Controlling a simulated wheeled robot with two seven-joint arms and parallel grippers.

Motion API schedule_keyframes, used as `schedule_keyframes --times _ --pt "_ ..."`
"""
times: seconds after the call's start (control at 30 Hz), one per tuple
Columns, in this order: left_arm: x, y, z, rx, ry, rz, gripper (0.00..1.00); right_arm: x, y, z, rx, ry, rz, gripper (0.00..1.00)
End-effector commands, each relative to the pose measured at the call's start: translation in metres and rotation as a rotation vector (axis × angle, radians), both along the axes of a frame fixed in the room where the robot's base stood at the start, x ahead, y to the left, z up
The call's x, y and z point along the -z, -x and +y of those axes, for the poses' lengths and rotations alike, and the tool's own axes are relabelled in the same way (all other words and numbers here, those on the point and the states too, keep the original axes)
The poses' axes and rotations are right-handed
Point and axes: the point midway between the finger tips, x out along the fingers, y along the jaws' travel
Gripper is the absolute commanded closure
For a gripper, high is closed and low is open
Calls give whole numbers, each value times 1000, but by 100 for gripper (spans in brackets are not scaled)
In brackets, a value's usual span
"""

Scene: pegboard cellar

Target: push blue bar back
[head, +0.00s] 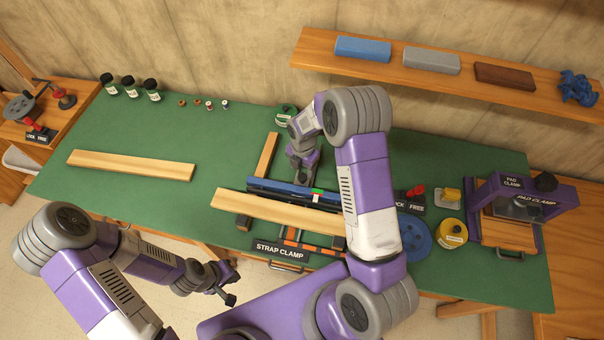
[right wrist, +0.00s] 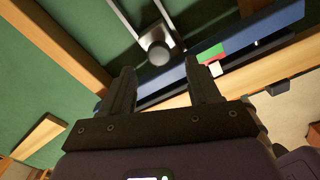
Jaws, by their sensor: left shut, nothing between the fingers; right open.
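The long blue bar (head: 268,185) lies across the strap clamp on the green bench, behind a pale wooden board (head: 275,211). My left gripper (head: 226,291) is shut and empty, low in front of the bench.
A metal rod with a round knob (right wrist: 158,50) is close to the right fingers. A wooden strip (head: 266,155) lies behind the bar. Another board (head: 131,165) lies on the left. A blue disc (head: 413,238), yellow tin (head: 453,233) and purple pad clamp (head: 522,190) stand right.

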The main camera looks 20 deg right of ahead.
Motion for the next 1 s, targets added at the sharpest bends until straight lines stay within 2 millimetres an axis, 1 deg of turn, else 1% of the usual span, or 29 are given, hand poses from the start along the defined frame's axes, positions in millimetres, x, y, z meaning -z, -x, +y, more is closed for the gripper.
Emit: schedule_keyframes --times 0.03,0.1,0.2,0.3,0.43,0.63,1.0 --pt "-1 0 0 0 0 0 100 10 1 0 0 0 4 39" --pt "-1 0 0 0 0 0 100 21 1 0 -1 0 4 39" --pt "-1 0 0 0 0 0 100 33 0 0 -1 0 2 39" --pt "-2 0 0 0 0 0 100 41 0 0 1 0 1 39" --pt "-2 0 0 0 0 0 100 45 0 0 1 -1 -1 39" --pt "-1 0 0 0 0 0 100 45 0 0 1 -1 -1 39" --pt "-1 0 0 0 0 0 100 45 0 0 0 -1 -1 96"
